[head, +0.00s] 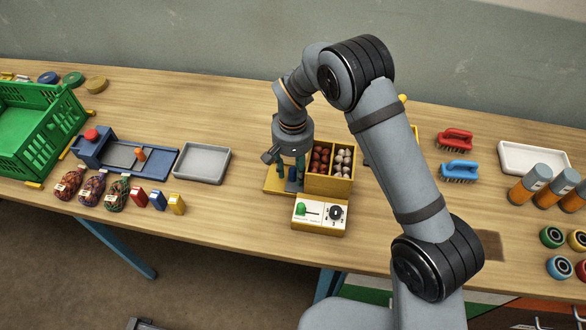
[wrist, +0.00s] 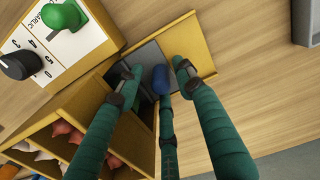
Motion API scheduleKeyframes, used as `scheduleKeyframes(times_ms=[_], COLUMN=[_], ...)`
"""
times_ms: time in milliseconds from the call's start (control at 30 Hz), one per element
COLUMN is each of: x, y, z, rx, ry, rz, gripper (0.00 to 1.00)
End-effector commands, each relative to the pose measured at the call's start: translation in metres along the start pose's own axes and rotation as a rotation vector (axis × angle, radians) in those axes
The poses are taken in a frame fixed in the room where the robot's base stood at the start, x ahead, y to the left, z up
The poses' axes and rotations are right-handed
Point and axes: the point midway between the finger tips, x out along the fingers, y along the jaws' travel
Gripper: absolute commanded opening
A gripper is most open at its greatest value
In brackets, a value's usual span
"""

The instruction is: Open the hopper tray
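The hopper is a yellow wooden box (head: 331,184) with compartments of red and white sacks. A yellow base (head: 272,187) extends from its left side, and the wrist view shows a dark grey tray part (wrist: 146,58) on it. A blue rounded handle (wrist: 160,78) stands on that part. My gripper (head: 290,172) points down over the base, with its green fingers spread around the handle; they also show in the wrist view (wrist: 162,82). The fingers look open. I cannot tell whether any finger touches the handle, and the fingers hide part of the tray.
A panel (head: 320,214) with a green lever (wrist: 62,15) and black dial (wrist: 18,65) sits in front of the hopper. A grey tray (head: 203,163) and a blue device (head: 125,155) lie to the left. Brushes (head: 456,140) lie to the right.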

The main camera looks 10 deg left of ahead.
Motion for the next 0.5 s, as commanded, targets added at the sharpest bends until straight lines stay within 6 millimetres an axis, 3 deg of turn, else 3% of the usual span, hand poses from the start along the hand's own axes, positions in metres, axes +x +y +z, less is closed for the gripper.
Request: scheduleKeyframes(times_ms=[400,500], x=[0.0098,0.0097], y=[0.0,0.0], z=[-0.0004,-0.0003], rx=[0.001,0.001], ry=[0.002,0.001], rz=[-0.001,-0.001], gripper=[0.37,0.31])
